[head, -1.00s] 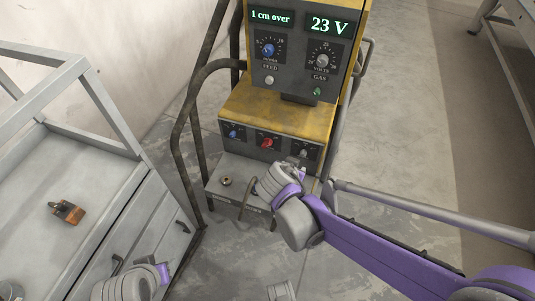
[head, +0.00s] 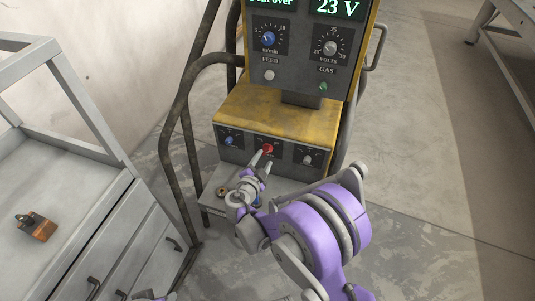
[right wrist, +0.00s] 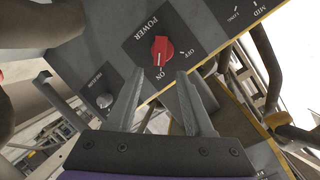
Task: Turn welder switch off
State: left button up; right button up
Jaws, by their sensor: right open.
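The welder's switch is a red knob (head: 267,149) on the low front panel of the yellow and grey welder (head: 275,118). In the right wrist view the red knob (right wrist: 162,50) sits under the word POWER, with ON and OFF labels beside it. Its white mark points toward ON. My right gripper (head: 263,160) is open just in front of the knob. In the right wrist view its two fingers (right wrist: 158,76) are spread, with the knob just beyond the tips and nothing between them. Only a sliver of my left gripper (head: 150,296) shows at the bottom edge.
A blue knob (head: 229,140) and a grey knob (head: 307,158) flank the red one. Dark tube rails (head: 178,125) stand left of the welder. A grey drawer cabinet (head: 115,225) holds an orange-brown block (head: 36,227). Open floor lies to the right.

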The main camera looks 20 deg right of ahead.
aim_at(269, 151)
jog(key=x, duration=0.5)
jog(key=shift+w+d+b, duration=0.1)
jog(key=shift+w+b, duration=0.1)
jog(key=shift+b, duration=0.15)
grip_shut()
